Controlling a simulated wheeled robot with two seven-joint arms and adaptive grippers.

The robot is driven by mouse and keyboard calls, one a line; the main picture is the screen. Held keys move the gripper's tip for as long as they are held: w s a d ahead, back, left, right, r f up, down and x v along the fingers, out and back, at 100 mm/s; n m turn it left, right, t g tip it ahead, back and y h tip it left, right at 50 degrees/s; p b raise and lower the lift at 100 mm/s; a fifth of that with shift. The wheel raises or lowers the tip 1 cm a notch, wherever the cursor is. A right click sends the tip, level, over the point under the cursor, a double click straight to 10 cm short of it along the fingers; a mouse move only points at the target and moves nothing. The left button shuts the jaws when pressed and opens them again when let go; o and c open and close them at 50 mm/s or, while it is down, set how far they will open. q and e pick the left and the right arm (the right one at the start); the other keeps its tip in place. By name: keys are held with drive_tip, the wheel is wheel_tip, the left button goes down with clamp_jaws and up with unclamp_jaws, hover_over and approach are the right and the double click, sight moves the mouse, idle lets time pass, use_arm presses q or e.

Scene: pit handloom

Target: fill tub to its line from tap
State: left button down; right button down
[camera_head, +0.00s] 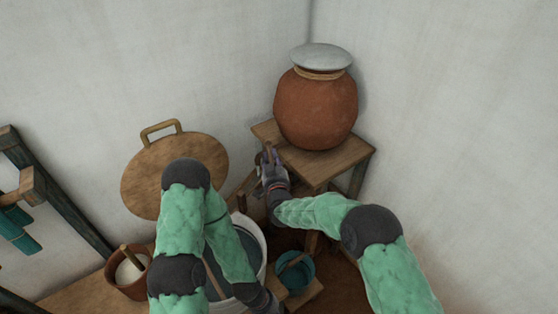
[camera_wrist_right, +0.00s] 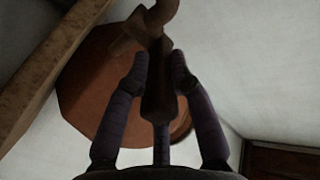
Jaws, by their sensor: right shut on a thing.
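My right gripper (camera_head: 268,160) is at the left edge of the wooden stand, beside the clay pot (camera_head: 316,108). It is shut on a brown, handle-like piece (camera_wrist_right: 158,45) that looks like the tap. In the right wrist view, my right gripper (camera_wrist_right: 158,75) has its fingers on both sides of that piece, with the pot behind it. A large white-rimmed tub (camera_head: 262,240) with a grey inside stands below, partly hidden by my left arm. No fill line or running water can be made out. My left wrist reaches the bottom edge; its fingers are out of view.
The wooden stand (camera_head: 345,157) bears the pot, which has a pale lid (camera_head: 321,57). A round wooden lid (camera_head: 140,182) leans on the wall. A brown pot (camera_head: 127,289) stands lower left, near a dark frame (camera_head: 65,210).

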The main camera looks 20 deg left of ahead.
drive_tip(key=shift+w+r, duration=0.1)
drive_tip(key=shift+r, duration=0.25)
drive_tip(key=c, duration=1.1)
unclamp_jaws()
drive_tip(key=shift+o, duration=0.2)
drive_tip(key=shift+f, duration=0.15)
drive_tip(key=shift+f, duration=0.1)
drive_tip(key=v, duration=1.2)
drive_tip(key=shift+a, duration=0.1)
